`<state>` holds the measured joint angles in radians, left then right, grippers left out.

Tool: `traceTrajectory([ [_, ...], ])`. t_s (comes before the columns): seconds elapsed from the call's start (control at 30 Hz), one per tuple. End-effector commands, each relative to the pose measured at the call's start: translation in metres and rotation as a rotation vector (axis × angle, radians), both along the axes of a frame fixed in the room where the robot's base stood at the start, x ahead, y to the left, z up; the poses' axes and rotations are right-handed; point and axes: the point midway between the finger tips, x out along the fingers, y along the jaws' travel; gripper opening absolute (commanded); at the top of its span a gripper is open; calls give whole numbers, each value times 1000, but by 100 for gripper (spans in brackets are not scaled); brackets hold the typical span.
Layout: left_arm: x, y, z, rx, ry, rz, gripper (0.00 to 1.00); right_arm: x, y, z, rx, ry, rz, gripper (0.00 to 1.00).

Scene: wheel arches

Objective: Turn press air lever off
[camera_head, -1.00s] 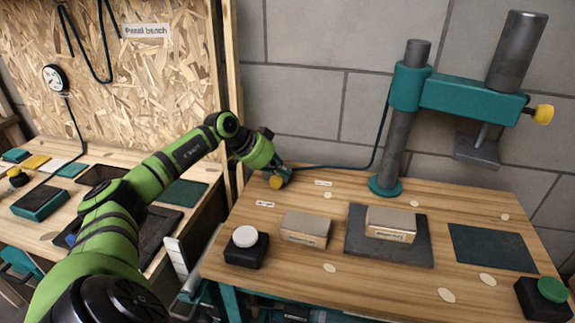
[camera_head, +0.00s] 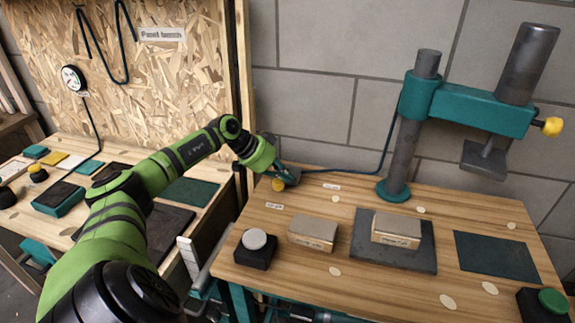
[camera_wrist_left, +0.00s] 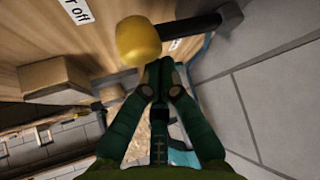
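The press air lever has a yellow knob (camera_head: 278,185) at the back left of the press bench. In the left wrist view its yellow knob (camera_wrist_left: 138,40) sits on a dark arm (camera_wrist_left: 192,25). A label ending in "off" (camera_wrist_left: 75,10) shows near it; the matching small label (camera_head: 274,206) lies in front of the knob in the head view. My left gripper (camera_head: 286,178) is at the lever, right beside the knob. In the wrist view its fingertips (camera_wrist_left: 159,68) are together with nothing between them, close to the knob; contact is unclear. My right gripper is out of view.
A teal press (camera_head: 425,100) stands behind, its hose running to the lever. A white button box (camera_head: 254,250), two blocks (camera_head: 313,233) (camera_head: 397,230), and a green button box (camera_head: 545,303) are on the bench. A second label (camera_head: 332,186) lies right of the lever.

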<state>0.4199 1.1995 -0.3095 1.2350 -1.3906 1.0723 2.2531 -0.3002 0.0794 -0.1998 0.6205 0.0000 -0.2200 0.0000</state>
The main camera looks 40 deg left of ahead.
Motion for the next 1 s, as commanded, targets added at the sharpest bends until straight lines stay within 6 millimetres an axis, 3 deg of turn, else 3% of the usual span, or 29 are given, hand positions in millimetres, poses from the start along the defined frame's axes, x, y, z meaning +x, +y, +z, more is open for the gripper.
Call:
traceTrajectory([
  [0.43, -11, 9, -2, 16, 24, 5, 0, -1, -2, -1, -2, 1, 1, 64],
  [0.73, -40, 25, 44, 19, 20, 3, 0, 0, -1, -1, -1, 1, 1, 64],
  [1.0, -52, 31, 67, 14, 13, 0, 0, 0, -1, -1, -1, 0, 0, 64],
])
